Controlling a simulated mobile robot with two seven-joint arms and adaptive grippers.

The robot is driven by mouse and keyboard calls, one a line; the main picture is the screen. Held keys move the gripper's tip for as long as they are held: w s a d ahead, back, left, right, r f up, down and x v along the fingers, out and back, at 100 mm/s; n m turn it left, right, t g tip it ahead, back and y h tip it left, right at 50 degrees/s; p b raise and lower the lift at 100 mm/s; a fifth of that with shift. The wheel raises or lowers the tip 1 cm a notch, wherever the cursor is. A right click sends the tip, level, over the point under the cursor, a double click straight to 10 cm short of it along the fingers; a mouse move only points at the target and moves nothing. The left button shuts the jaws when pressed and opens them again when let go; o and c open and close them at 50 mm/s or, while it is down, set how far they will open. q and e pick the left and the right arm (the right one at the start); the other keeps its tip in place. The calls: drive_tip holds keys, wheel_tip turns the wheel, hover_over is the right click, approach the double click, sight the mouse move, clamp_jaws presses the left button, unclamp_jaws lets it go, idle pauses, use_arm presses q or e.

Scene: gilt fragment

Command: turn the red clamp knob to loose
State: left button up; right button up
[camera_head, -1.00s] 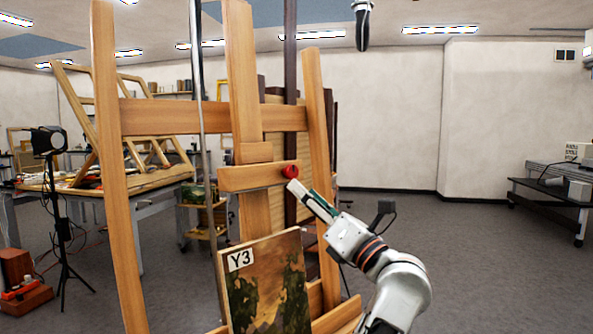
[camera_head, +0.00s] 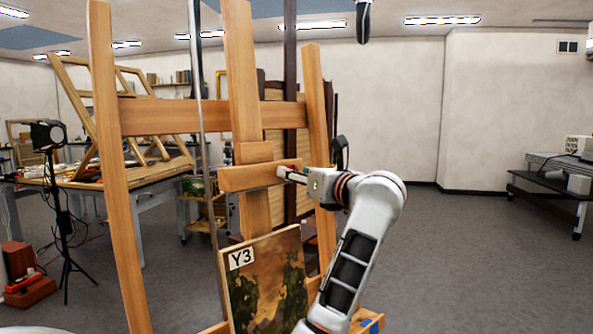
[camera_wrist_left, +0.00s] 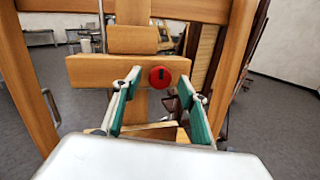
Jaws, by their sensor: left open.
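The red clamp knob (camera_wrist_left: 160,77) is round with a dark mark on its face. It sits near the right end of the wooden clamp bar (camera_wrist_left: 95,70) on the easel; the bar also shows in the head view (camera_head: 245,178). My left gripper (camera_head: 287,173) reaches in from the right, its tips at the bar's right end. In the left wrist view my gripper (camera_wrist_left: 158,86) is open, green-padded fingers on either side of the knob in the picture. I cannot tell whether they touch it. In the head view the gripper mostly hides the knob. My right gripper is not in view.
The easel's uprights (camera_head: 108,170) stand on both sides of the bar. A painting (camera_head: 262,285) labelled Y3 rests below it. A lamp on a tripod (camera_head: 47,137) and a workbench (camera_head: 160,178) stand at left. Open floor (camera_head: 470,260) lies at right.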

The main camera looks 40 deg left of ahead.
use_arm(q)
drive_tip(key=shift+w+a, duration=0.1)
drive_tip(key=shift+a, duration=0.3)
drive_tip(key=c, duration=1.1)
